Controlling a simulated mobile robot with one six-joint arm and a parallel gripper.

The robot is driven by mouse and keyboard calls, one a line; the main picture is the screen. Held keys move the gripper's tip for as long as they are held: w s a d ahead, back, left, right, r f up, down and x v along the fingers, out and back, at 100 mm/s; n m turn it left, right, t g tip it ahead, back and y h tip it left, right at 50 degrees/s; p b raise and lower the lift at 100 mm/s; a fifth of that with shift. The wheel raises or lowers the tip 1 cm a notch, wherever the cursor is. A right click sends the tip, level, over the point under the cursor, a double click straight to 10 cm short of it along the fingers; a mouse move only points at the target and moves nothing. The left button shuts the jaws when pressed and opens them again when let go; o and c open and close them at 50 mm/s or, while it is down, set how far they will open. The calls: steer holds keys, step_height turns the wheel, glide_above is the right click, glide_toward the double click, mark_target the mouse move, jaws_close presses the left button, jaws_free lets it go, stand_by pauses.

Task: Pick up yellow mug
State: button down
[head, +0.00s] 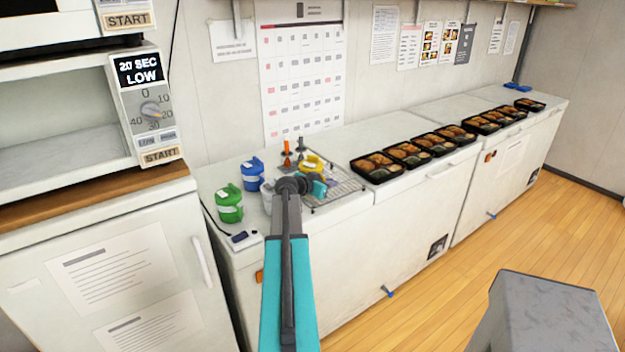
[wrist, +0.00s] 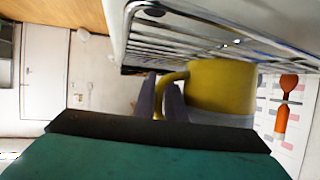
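The yellow mug (head: 311,163) sits on a wire rack (head: 340,190) at the left end of the white counter. In the wrist view, which looks upside down, the mug (wrist: 222,86) shows large, with its handle (wrist: 172,77) towards my gripper. My gripper (head: 318,186) is at the mug in the head view. In the wrist view, my gripper's two dark fingers (wrist: 162,92) stand on either side of the handle, with the yellow handle between them. I cannot tell whether they press on it. My arm hides part of the rack and mug in the head view.
A green mug (head: 229,204) and a blue mug (head: 252,173) stand just left of the rack. Orange and dark utensils (head: 286,153) are behind it. Several bento trays (head: 376,167) line the counter to the right. A microwave (head: 140,108) is at the left.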

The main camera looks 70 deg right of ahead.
steer(key=shift+r, duration=0.25)
steer(key=shift+r+b, duration=0.8)
steer(key=shift+r, duration=0.55)
steer(key=s+a+r+b, duration=0.1)
steer(key=s+a+b, duration=0.1)
steer(key=s, duration=0.5)
steer(key=s+a+r+b, duration=0.1)
steer(key=s+a+b, duration=0.1)
steer(key=s, duration=0.6)
steer(key=shift+s+a, duration=0.15)
steer(key=shift+s, duration=0.05)
